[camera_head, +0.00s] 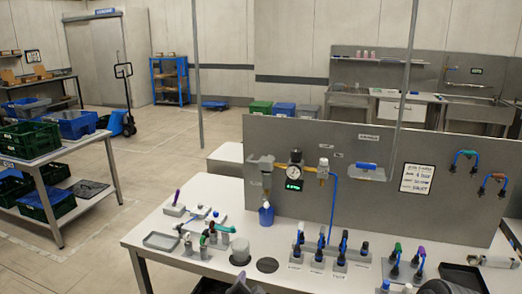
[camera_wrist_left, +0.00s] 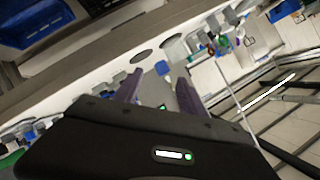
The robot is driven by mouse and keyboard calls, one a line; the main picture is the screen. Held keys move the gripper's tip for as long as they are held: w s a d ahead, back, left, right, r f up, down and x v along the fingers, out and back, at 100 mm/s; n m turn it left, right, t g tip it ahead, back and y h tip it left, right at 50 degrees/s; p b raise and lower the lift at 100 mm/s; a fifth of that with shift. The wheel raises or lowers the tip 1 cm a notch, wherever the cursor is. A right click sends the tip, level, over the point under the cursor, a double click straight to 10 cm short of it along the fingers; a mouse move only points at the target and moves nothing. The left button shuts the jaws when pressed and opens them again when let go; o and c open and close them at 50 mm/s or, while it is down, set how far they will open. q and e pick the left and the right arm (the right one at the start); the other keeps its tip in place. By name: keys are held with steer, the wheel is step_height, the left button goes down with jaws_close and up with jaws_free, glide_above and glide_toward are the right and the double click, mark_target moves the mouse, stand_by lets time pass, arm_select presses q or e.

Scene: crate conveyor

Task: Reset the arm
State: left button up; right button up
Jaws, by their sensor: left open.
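My left gripper (camera_head: 243,286) shows only in part at the bottom edge of the head view, in front of the workbench (camera_head: 190,262). In the left wrist view its two purple-grey fingers (camera_wrist_left: 158,92) stand apart with nothing between them. The gripper is open and empty. It appears clear of the things on the bench.
Several blue-and-black tools stand in grey holders (camera_head: 320,262) along the bench front. A grey panel (camera_head: 350,150) with a gauge (camera_head: 294,171) rises behind. A blue bottle (camera_head: 266,214) stands before it. A table with green crates (camera_head: 30,139) is at the left; the floor between is open.

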arm_select(q)
steer(key=s+a+f+n+g, duration=0.3)
steer(key=s+a+f+g, duration=0.15)
steer(key=s+f, duration=0.6)
steer(key=s+a+f+n+g, duration=0.2)
steer(key=s+a+f+g, duration=0.4)
steer(key=f, duration=0.8)
steer(key=s+d+f+n+g+h, duration=0.1)
steer(key=s+d+f+n+h, duration=0.1)
steer(key=s, duration=0.7)
steer(key=s+d+f+n+g+h, duration=0.1)
steer(key=s+d+f+n+h, duration=0.1)
steer(key=s, duration=0.8)
steer(key=shift+s+d+n, duration=0.15)
steer(key=shift+d+n, duration=0.75)
steer(key=shift+d, duration=0.05)
steer(key=shift+f+g, duration=0.15)
steer(key=shift+g, duration=0.1)
